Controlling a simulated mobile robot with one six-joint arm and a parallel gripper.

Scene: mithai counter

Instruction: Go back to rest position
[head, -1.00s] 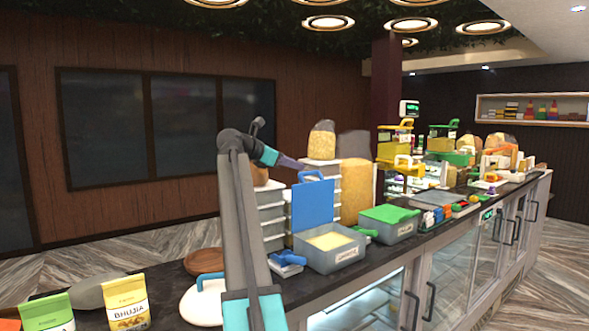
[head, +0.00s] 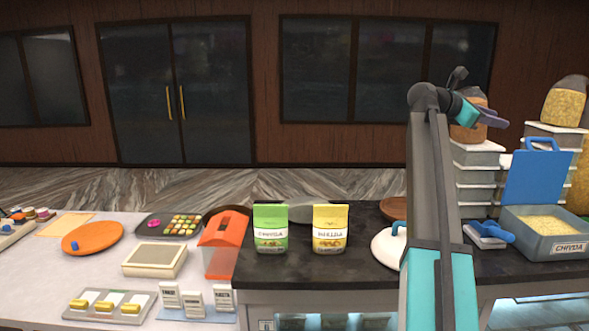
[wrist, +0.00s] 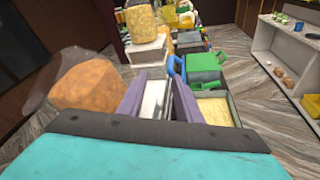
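My arm runs upright from the bottom of the head view and then bends right at the top.
The dark counter (head: 365,275) bears a green pouch (head: 270,215), a yellow pouch (head: 330,215), a white lid (head: 388,248) and an open grey tub (head: 535,240) with its blue lid (head: 537,178) upright.

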